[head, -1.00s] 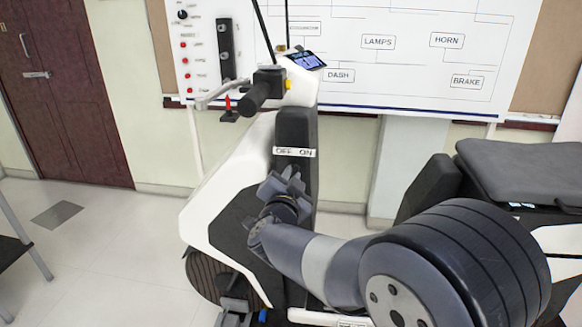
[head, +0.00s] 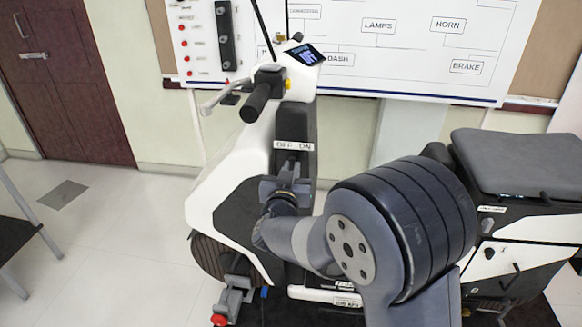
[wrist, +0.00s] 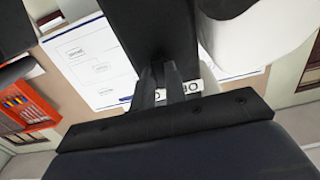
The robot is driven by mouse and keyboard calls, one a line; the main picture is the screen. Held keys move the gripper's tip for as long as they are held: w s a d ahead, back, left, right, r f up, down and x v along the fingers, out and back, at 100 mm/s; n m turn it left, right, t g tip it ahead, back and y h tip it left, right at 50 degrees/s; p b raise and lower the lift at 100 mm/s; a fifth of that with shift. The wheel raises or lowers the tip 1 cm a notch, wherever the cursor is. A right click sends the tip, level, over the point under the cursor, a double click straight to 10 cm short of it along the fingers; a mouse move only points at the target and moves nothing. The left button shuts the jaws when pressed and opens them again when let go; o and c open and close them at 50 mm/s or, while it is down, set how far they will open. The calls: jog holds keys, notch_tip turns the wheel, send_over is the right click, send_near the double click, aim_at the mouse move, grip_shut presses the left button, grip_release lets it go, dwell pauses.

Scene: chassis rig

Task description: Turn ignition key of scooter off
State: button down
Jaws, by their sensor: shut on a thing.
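The white and black scooter (head: 215,185) stands in the middle of the head view. Its OFF/ON label (head: 294,145) is on the dark panel below the handlebar and shows upside down, partly covered, in the wrist view (wrist: 191,88). My gripper (head: 290,172) is just below the label, up against the panel. In the wrist view its two fingers (wrist: 161,82) are close together at the label. It is shut on the ignition key, which the fingers hide. The dash display (head: 306,55) shows large text that seems to read OFF.
The handlebar grip (head: 263,97) and brake lever (head: 219,97) are above my gripper. The seat (head: 515,160) is at the right. A whiteboard diagram (head: 405,55) is behind. A dark table (head: 18,237) is at the left edge, with clear floor between it and the scooter.

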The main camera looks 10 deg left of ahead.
dwell(0.4)
jog(key=c, duration=1.4)
grip_release()
jog(key=shift+c, duration=0.2)
jog(key=s+b, duration=0.1)
jog(key=s, duration=0.9)
jog(key=shift+s+d, duration=0.3)
jog(key=shift+s, duration=0.1)
jog(key=shift+w, duration=0.1)
jog(key=w, duration=0.7)
jog(key=w+p, duration=0.1)
jog(key=w, duration=0.2)
jog(key=shift+w+a, duration=0.3)
jog(key=shift+w, duration=0.1)
jog(key=shift+f, duration=0.1)
jog(key=shift+s, duration=0.1)
